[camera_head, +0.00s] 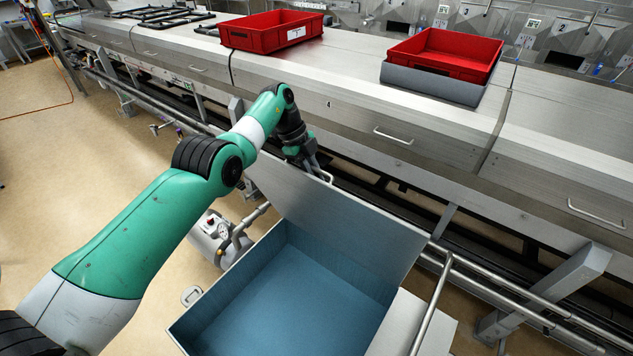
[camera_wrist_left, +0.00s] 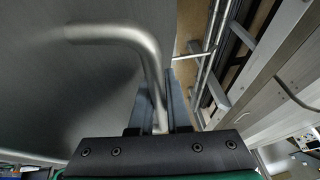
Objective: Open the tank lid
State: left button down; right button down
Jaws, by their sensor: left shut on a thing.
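The tank (camera_head: 270,325) is a box with a blue inside, low in the middle of the head view. Its grey lid (camera_head: 340,225) stands raised at the tank's far side, tilted up and back, so the tank's inside shows. My left gripper (camera_head: 312,170) is at the lid's upper edge, shut on the lid's handle (camera_head: 326,177). In the left wrist view the bent metal handle (camera_wrist_left: 125,36) runs down between the two fingers, beside the flat grey lid (camera_wrist_left: 60,95). My right gripper is not in view.
A long steel machine with drawer-like covers (camera_head: 350,120) runs behind the lid. Red crates (camera_head: 272,31) (camera_head: 440,50) stand on it. A metal rail (camera_head: 432,300) and a grey post (camera_head: 560,285) are right of the tank. Open floor (camera_head: 80,170) lies at left.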

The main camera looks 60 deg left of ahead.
pick_arm(q)
jog(key=shift+w+r, duration=0.1)
jog(key=shift+r, duration=0.25)
jog(key=c, duration=1.2)
grip_release()
jog(key=shift+o, duration=0.2)
jog(key=p+v, duration=0.4)
jog(key=v, duration=0.3)
jog(key=shift+d+r+p, duration=0.1)
jog(key=shift+r+p, duration=0.15)
jog(key=shift+p, duration=0.1)
jog(key=p+v, duration=0.4)
jog(key=p, duration=0.1)
jog(key=shift+p, duration=0.35)
